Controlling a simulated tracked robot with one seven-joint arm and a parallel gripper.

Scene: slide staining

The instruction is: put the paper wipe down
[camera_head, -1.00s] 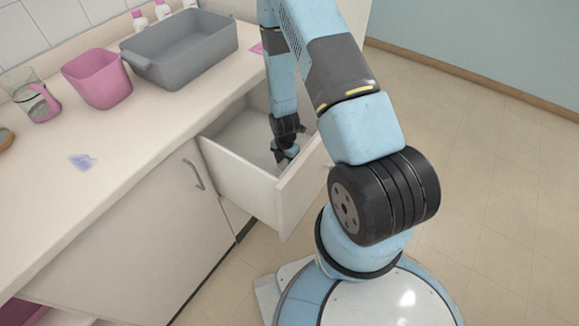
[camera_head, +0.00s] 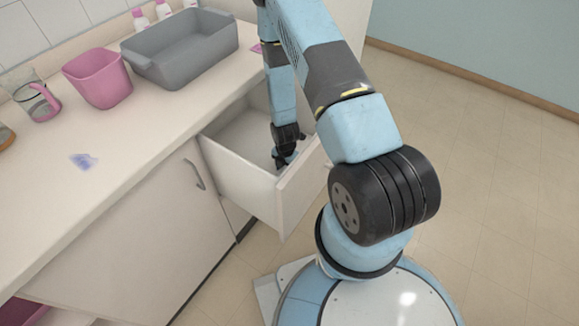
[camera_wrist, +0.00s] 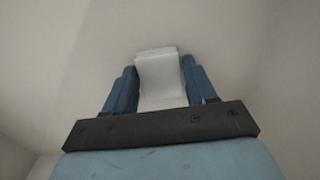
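The paper wipe (camera_wrist: 160,80) is a white folded piece seen in the wrist view between the two blue fingers of my gripper (camera_wrist: 160,75). The fingers lie along its left and right sides and are shut on it. In the head view my gripper (camera_head: 284,160) points down inside the open drawer (camera_head: 235,177). The wipe cannot be made out there. Whether it touches the drawer's floor cannot be told.
A grey basin (camera_head: 185,55), a pink container (camera_head: 98,78) and a glass beaker (camera_head: 38,100) with a pink handle stand on the counter (camera_head: 120,125). A blue-violet stain (camera_head: 83,161) marks the counter. The drawer walls surround my gripper closely.

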